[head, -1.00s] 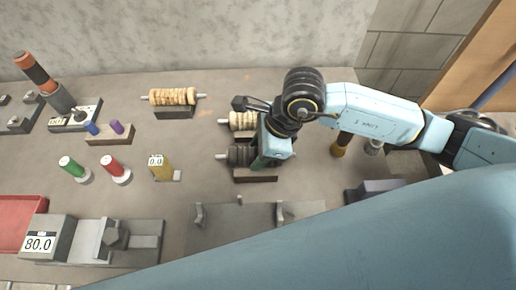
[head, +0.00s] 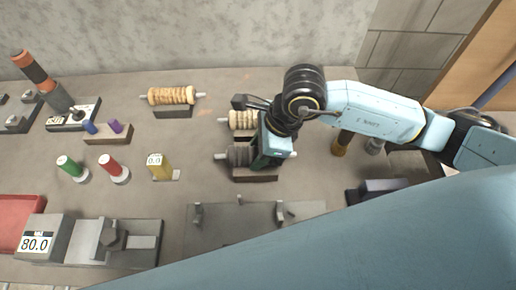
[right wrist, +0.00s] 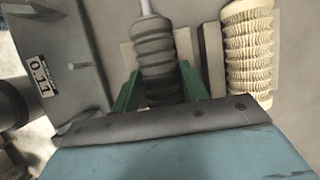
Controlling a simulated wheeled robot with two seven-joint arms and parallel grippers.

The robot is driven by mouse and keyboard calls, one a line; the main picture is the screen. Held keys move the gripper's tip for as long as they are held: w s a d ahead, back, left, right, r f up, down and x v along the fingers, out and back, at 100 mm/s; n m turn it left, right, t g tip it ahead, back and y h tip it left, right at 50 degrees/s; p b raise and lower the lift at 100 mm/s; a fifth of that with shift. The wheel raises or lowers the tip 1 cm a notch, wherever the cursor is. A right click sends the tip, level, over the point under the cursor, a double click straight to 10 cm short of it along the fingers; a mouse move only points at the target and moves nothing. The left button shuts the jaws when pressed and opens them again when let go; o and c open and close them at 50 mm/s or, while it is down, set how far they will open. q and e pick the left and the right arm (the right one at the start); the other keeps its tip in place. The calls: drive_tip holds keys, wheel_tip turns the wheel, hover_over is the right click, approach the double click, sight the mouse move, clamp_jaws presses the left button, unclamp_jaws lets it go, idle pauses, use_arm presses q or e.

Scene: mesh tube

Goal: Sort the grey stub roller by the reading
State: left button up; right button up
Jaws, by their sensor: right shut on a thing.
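The grey stub roller (head: 238,155) is a dark ribbed cylinder with a pale shaft end. It lies at its stand (head: 254,177) in the middle of the bench. It also shows in the right wrist view (right wrist: 153,45), between green fingers. My right gripper (head: 265,158) is shut on it, and the same gripper shows in the right wrist view (right wrist: 158,90). I cannot tell whether the roller is clear of the stand. A display (head: 34,244) at the front left reads 80.0. My left gripper is not in view.
A cream ribbed roller (head: 242,121) lies just behind the grey one, close to my gripper. Another beige roller (head: 171,96) rests at the back. A grey plate with posts (head: 235,220) is in front. A red tray (head: 18,220) and green and red pegs stand left.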

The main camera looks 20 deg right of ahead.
drive_tip(key=o, duration=1.3)
drive_tip(key=shift+f, duration=0.1)
drive_tip(key=a+p+v, duration=0.1)
drive_tip(key=v, duration=0.5)
drive_tip(key=p+v, duration=0.1)
drive_tip(key=v, duration=0.6)
drive_tip(key=a+r+p+v, duration=0.1)
drive_tip(key=p+v, duration=0.1)
drive_tip(key=v, duration=0.5)
drive_tip(key=shift+w+a+r, duration=0.1)
drive_tip(key=shift+w+a, duration=0.2)
